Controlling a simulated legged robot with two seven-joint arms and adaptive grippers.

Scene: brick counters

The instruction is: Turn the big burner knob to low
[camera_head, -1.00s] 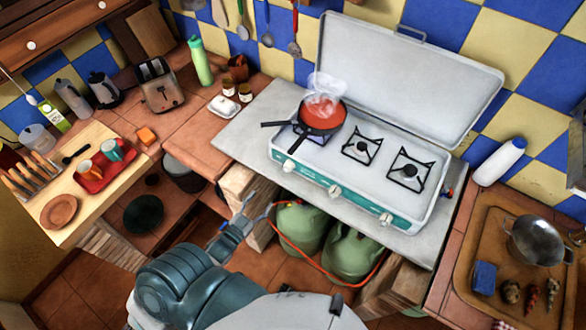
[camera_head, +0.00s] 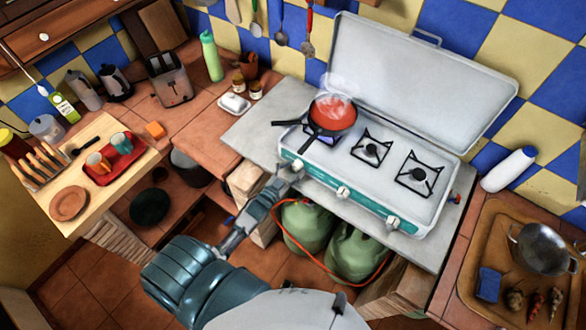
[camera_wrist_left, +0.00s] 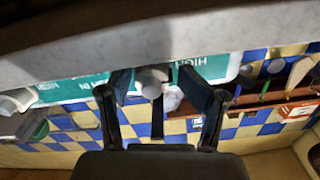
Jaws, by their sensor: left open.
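The camping stove (camera_head: 440,206) has a teal front panel with white knobs. The leftmost knob (camera_head: 297,164) is below the burner that holds the pan; I take it as the big burner knob. My left gripper (camera_head: 288,172) is at this knob and partly covers it. In the left wrist view, the knob (camera_wrist_left: 151,79) lies between the two open fingers of the gripper (camera_wrist_left: 158,88), with "HIGH" lettering on the panel to either side. Finger contact cannot be told. The middle knob (camera_head: 342,193) and right knob (camera_head: 392,222) are clear. My right gripper is out of view.
Green gas bottles (camera_head: 352,250) with an orange hose stand below the grey counter (camera_head: 252,128). The stove lid (camera_head: 420,75) is raised behind.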

